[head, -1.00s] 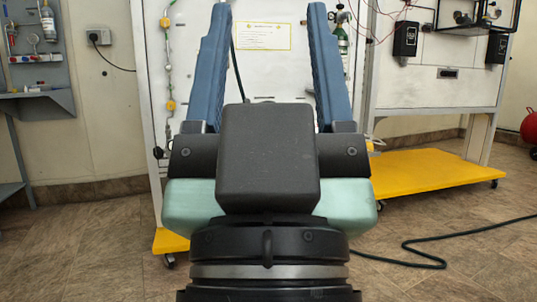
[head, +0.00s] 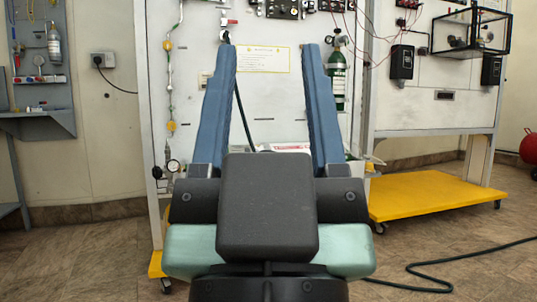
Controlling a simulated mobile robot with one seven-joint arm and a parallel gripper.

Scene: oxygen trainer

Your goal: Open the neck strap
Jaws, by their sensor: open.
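My gripper (head: 269,46) is open in the head view. I cannot make out the neck strap for sure; the area around the neck is too small to show whether a strap is closed.
The white panel (head: 202,130) carries gauges and piping at left and dark fittings along its top. A second panel (head: 440,100) on a yellow base (head: 430,193) stands to the right. A dark hose (head: 450,277) lies on the floor at lower right. A grey shelf (head: 38,122) is at left.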

